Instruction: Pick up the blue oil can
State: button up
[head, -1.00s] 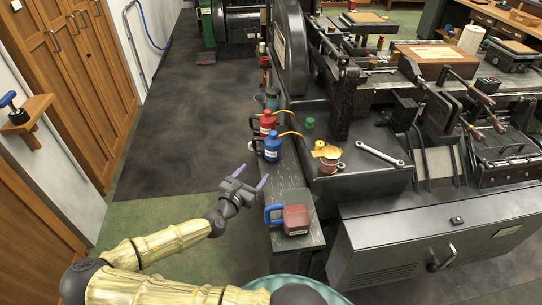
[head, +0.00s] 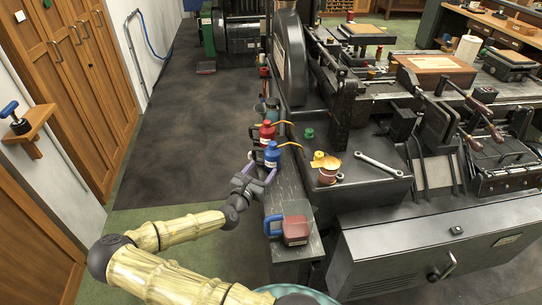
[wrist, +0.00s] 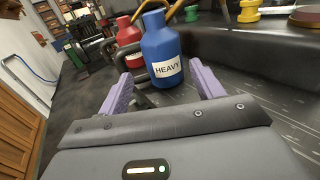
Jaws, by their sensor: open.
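The blue oil can (head: 272,155) stands upright on the narrow dark ledge beside the machine, with a yellow spout pointing right. In the wrist view the blue oil can (wrist: 162,50) bears a white label reading HEAVY. My gripper (head: 258,176) is open just in front of the can. In the wrist view my gripper (wrist: 158,88) has its two purple fingers apart, with the can's lower part showing between and beyond them. I cannot tell whether the fingers touch it. The can's dark handle is partly hidden.
A red oil can (head: 266,133) stands right behind the blue one. A red container with a blue handle (head: 295,230) sits on the near ledge. A copper-coloured cup (head: 328,175) and a wrench (head: 380,164) lie on the machine's tray. The floor to the left is clear.

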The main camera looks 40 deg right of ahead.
aim_at(268, 161)
jog(key=p+x, duration=0.1)
jog(key=x, duration=0.4)
jog(key=shift+w+d, duration=0.15)
jog(key=shift+d, duration=0.05)
jog(key=shift+d, duration=0.1)
jog(key=shift+d+r, duration=0.1)
jog(key=shift+d, duration=0.1)
jog(key=shift+p+x, duration=0.75)
jog(key=shift+x, duration=1.55)
